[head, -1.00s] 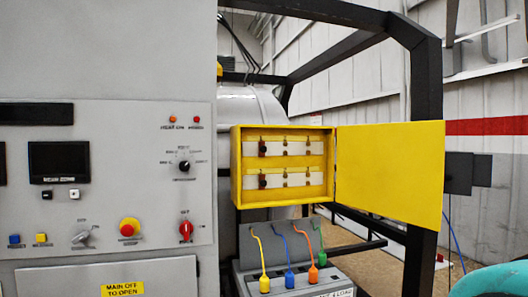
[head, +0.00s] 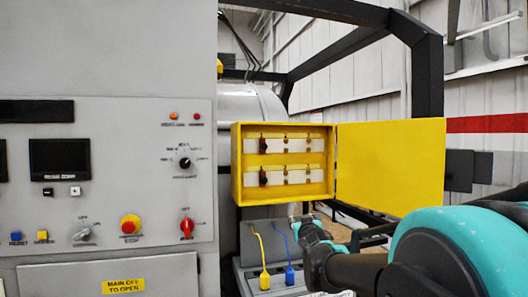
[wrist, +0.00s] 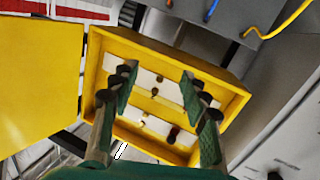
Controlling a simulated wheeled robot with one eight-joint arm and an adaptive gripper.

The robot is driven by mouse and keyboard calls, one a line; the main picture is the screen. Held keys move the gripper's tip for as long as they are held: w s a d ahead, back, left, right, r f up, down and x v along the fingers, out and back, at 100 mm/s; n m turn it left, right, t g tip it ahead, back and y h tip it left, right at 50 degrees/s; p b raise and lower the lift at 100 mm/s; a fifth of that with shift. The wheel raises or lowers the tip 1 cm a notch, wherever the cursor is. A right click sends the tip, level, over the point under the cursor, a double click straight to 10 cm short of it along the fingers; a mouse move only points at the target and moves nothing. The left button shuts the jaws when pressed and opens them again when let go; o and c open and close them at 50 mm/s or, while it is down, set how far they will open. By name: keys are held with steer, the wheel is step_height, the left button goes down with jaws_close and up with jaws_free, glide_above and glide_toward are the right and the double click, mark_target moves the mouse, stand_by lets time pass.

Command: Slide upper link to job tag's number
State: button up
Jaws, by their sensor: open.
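The open yellow box (head: 240,165) shows two white strips. The upper strip (head: 296,146) has a dark upper link (head: 263,146) at its left end; the lower strip has a similar dark link (head: 263,178) at its left. My gripper (head: 304,211) is low in front of the box, open and empty. The wrist view is upside down: my gripper's (wrist: 158,90) two fingers stand apart before the box, and the dark red upper link (wrist: 173,134) shows between them, clear of both. The lower link is hidden there, probably behind the right finger. I cannot make out a job tag.
The yellow door (head: 385,165) stands open to the right of the box. Yellow (head: 264,270) and blue (head: 287,255) cables hang below; my arm covers the others. A grey control panel (head: 110,170) is at left, a black frame post (head: 427,80) at right.

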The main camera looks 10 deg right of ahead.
step_height(320, 180, up, 11)
steer(key=w+a+n+t+y, duration=0.3)
steer(key=n+t+y, duration=0.2)
steer(key=n+y, duration=0.1)
steer(key=y, duration=0.2)
glide_toward(265, 148)
steer(key=x, duration=1.1)
steer(key=shift+s, duration=0.1)
jaws_close()
